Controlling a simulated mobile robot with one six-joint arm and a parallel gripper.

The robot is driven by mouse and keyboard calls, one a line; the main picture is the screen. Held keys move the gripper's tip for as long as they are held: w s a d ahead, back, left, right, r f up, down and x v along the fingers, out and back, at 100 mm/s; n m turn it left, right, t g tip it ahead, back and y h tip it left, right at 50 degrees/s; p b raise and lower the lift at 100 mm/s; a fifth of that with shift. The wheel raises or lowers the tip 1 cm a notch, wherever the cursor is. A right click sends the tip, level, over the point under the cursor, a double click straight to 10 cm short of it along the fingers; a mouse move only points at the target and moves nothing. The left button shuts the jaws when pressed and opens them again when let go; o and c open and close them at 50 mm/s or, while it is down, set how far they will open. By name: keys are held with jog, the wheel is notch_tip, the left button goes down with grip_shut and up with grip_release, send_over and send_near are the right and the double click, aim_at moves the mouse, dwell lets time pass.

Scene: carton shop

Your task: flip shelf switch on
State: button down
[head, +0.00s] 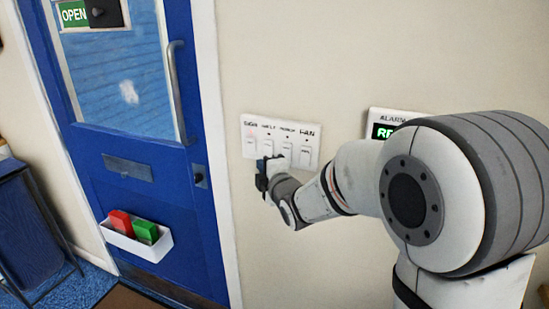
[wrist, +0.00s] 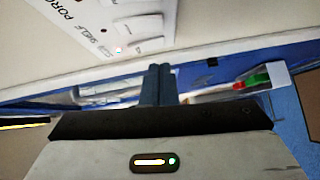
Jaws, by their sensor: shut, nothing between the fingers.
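A white switch panel (head: 281,143) with several rocker switches in a row is on the cream wall right of the door. The shelf switch (head: 267,147) is second from the left; in the wrist view its rocker (wrist: 138,22) sits beside the SHELF label. The small light by it looks dark, while the light by the neighbouring sign switch (wrist: 150,45) glows. My gripper (head: 262,166) is in front of the panel's lower edge, just below the shelf switch. In the wrist view its fingers (wrist: 160,70) are together and empty. Whether they touch the panel cannot be told.
A blue door (head: 150,165) with a metal handle (head: 176,85) stands left of the panel. A white bin (head: 137,241) with red and green items is on the door. An alarm display (head: 384,131) is to the right, partly behind my arm.

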jog(key=shift+w+d+f+p, duration=0.1)
jog(key=shift+w+d+p, duration=0.15)
jog(key=shift+w, duration=0.35)
jog(key=shift+w+d+f+p, duration=0.1)
jog(key=shift+w+d+p, duration=0.1)
jog(key=shift+w, duration=0.45)
jog(key=shift+w+d+f+p, duration=0.1)
jog(key=shift+w+d+p, duration=0.15)
jog(key=shift+w, duration=0.35)
jog(key=shift+b, duration=0.35)
jog(key=b, duration=0.4)
jog(key=shift+w+d+f+n+t, duration=0.1)
jog(key=shift+w+d+n+t, duration=0.05)
jog(key=shift+w+n+t, duration=0.2)
jog(key=s+a+f+b+v, duration=0.1)
jog(key=b+v, duration=0.5)
jog(key=v, duration=0.6)
jog(key=shift+s+a+f, duration=0.4)
jog(key=shift+a, duration=0.1)
